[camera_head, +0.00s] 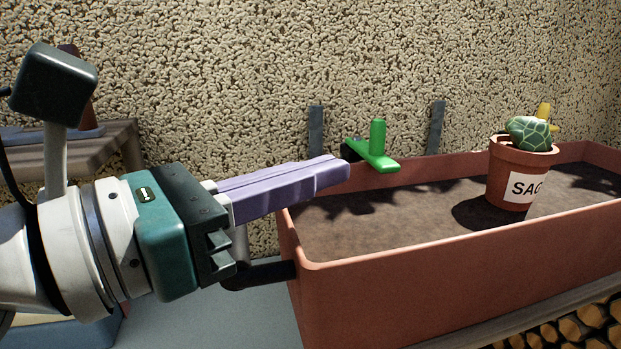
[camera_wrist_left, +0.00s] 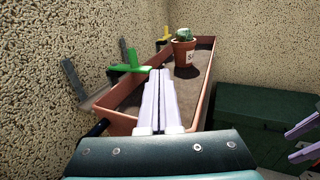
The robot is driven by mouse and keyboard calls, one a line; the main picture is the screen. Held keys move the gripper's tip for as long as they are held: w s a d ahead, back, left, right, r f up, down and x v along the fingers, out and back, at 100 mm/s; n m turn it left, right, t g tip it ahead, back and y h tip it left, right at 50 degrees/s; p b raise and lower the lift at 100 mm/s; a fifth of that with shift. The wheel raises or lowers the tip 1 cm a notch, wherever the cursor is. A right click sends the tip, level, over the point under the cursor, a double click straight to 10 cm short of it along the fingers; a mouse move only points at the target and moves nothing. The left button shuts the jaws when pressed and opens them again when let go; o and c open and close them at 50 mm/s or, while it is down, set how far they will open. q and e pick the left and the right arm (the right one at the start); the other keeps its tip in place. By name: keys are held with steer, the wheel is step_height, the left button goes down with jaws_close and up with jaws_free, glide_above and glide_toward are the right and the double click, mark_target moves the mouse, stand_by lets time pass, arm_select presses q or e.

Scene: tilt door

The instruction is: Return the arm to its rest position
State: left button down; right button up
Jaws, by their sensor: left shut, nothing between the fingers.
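My left gripper (camera_head: 340,168) comes in from the left in the head view. Its two lilac fingers are shut together with nothing between them. They point right, over the near left end of a terracotta planter box (camera_head: 450,262). In the left wrist view the fingers (camera_wrist_left: 159,78) reach up the middle, in front of the planter (camera_wrist_left: 205,105). In that view, more lilac fingers (camera_wrist_left: 305,140) show at the right edge, likely my right gripper; whether they are open is hard to tell.
A potted cactus (camera_head: 520,185) labelled "SAG" stands on the planter's soil. A green handle (camera_head: 377,150) and a yellow one (camera_head: 544,115) are at the planter's back edge. A rough wall (camera_head: 250,80) stands behind. A dark green box (camera_wrist_left: 255,115) is right of the planter.

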arm_select(q)
steer(key=shift+s+a, duration=0.45)
steer(key=shift+s, duration=0.3)
steer(key=w+a+r+n+t+y+p, duration=0.1)
steer(key=a+r+n+t+y, duration=0.35)
steer(key=n, duration=0.55)
steer(key=w+a+r+n+t+y, duration=0.1)
steer(key=a+r+n+t+y, duration=0.35)
steer(key=n, duration=0.45)
steer(key=s+a+f+n+g+y+p, duration=0.15)
steer(key=a+f+n+g+y, duration=0.25)
steer(key=a+f+n+y, duration=0.65)
steer(key=s+d+f+n+g+h, duration=0.1)
steer(key=s+f+n+g+h, duration=0.2)
steer(key=s+f+n+g, duration=0.5)
steer(key=s+d+f+n+g+h, duration=0.2)
steer(key=s+f+n+g+h, duration=0.25)
steer(key=s, duration=0.45)
step_height(320, 180, up, 37)
steer(key=s+n+y+p, duration=0.1)
steer(key=p, duration=3.7)
steer(key=shift+s+d+r+n+g+p, duration=0.2)
steer(key=shift+s+d+n+g+p, duration=0.1)
steer(key=shift+s+n+g, duration=0.1)
arm_select(e)
step_height(320, 180, up, 41)
steer(key=shift+c, duration=0.3)
